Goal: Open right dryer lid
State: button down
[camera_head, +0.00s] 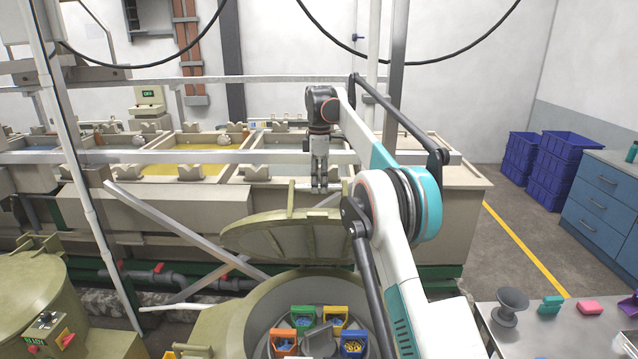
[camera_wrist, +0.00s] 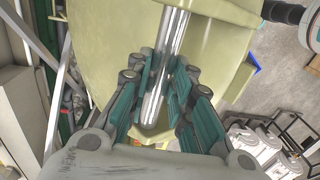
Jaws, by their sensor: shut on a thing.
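The right dryer (camera_head: 235,325) is an olive drum at the bottom centre of the head view. Its lid (camera_head: 265,238) is raised and tilted back, with its ribbed underside towards the camera. The drum's mouth is uncovered. My gripper (camera_head: 320,187) is at the far side of the lid, pointing down. In the wrist view my gripper (camera_wrist: 163,100) is shut on a shiny metal handle bar (camera_wrist: 168,60) that runs between its teal finger pads. The olive lid (camera_wrist: 105,45) fills much of the picture behind the bar. The handle is hidden in the head view.
Several coloured baskets, one blue (camera_head: 353,343), sit inside the drum. Another olive dryer (camera_head: 35,290) stands at the left. The plating tanks (camera_head: 210,205) and a rail (camera_head: 180,157) lie behind the lid. A table (camera_head: 560,325) with small items is at the right.

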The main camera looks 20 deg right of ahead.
jog(key=shift+w+d+f, duration=0.1)
jog(key=shift+w+f, duration=0.05)
jog(key=shift+f, duration=0.05)
jog(key=c, duration=1.8)
grip_release()
jog(key=o, duration=0.4)
jog(key=shift+w+f, duration=0.2)
jog(key=shift+w, duration=0.05)
jog(key=shift+c, duration=0.2)
jog(key=shift+r, duration=0.1)
